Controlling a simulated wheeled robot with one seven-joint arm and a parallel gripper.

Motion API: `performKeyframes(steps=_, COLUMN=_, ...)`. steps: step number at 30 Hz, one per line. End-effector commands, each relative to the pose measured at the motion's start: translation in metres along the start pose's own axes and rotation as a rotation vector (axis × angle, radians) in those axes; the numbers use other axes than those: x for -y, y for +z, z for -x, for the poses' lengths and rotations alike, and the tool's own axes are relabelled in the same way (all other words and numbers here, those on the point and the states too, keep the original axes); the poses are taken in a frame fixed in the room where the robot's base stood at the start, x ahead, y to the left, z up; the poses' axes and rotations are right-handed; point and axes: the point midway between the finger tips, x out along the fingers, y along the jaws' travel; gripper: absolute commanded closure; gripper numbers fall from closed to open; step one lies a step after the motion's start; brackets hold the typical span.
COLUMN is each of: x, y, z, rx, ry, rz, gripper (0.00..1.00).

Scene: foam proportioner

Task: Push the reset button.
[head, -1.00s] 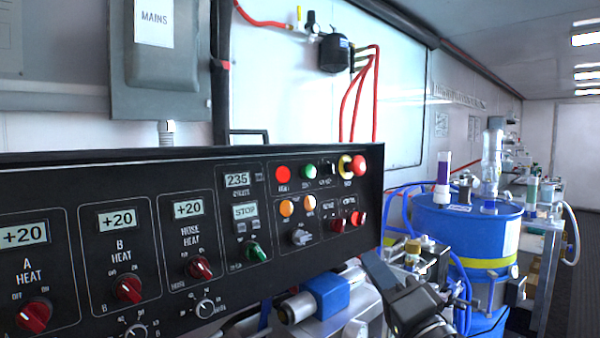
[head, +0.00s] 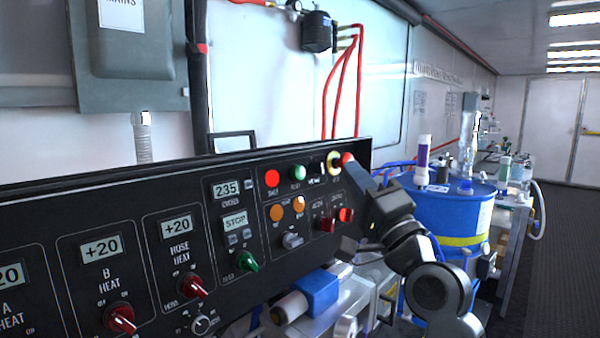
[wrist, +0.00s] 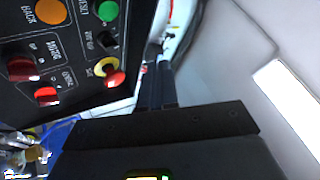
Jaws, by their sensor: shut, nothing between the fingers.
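The reset button is the green button (head: 298,172) in the top row of the black control panel (head: 120,225). It also shows in the wrist view (wrist: 107,11), near the top edge, beside a partly readable "RESET" label. My gripper (head: 358,172) is shut and empty, at the panel's upper right end near the red stop knob. In the wrist view its fingers (wrist: 156,62) point up the picture, to the right of the stop knob and apart from the green button. Whether the fingers touch the panel edge cannot be told.
The red stop knob (wrist: 115,78) on its yellow ring lies between my fingers and the reset button. A red lamp (head: 272,178), orange buttons (head: 277,212) and red knobs (head: 326,225) are close by. A blue drum (head: 455,215) stands at right.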

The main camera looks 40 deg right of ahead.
Motion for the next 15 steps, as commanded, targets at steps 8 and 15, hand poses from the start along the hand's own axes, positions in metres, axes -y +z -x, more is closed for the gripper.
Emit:
performKeyframes(steps=8, x=-0.013, y=0.014, z=-0.02, rx=0.002, ry=0.0, rz=-0.001, gripper=1.0)
performKeyframes(steps=15, x=-0.029, y=0.03, z=-0.042, rx=0.002, ry=0.0, rz=-0.001, gripper=1.0)
